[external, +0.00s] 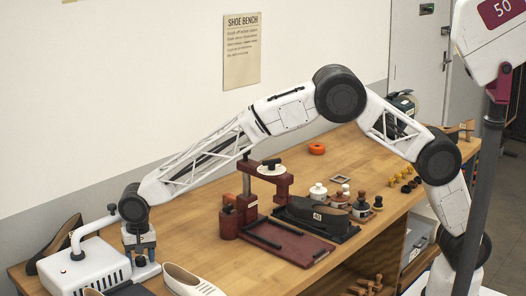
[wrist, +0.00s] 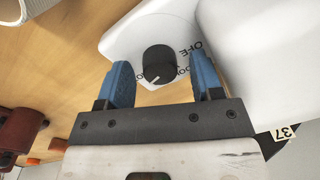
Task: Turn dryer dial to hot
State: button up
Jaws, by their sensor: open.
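The dryer (external: 88,264) is a white box with slots and a bent white pipe, at the lower left of the bench in the external view. In the wrist view its white body (wrist: 255,60) fills the right side. Its black dial (wrist: 159,63) has a white pointer line aimed to the lower left. Lettering beside the dial is partly hidden, with "OFF" readable. My gripper (wrist: 165,80) has blue fingers, open, one on each side of the dial with gaps visible. In the external view my gripper (external: 143,268) is beside the dryer; the dial is hidden there.
A dark shoe (external: 60,243) lies behind the dryer and a pale shoe (external: 192,281) lies right of my gripper. A dark red press (external: 265,190) and its tray (external: 285,243) stand mid-bench. Bottles (external: 340,200) and a dark shoe (external: 315,213) are farther right.

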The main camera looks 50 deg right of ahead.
aim_at(142, 257)
jog(key=shift+d+r, duration=0.2)
jog(key=shift+r, duration=3.7)
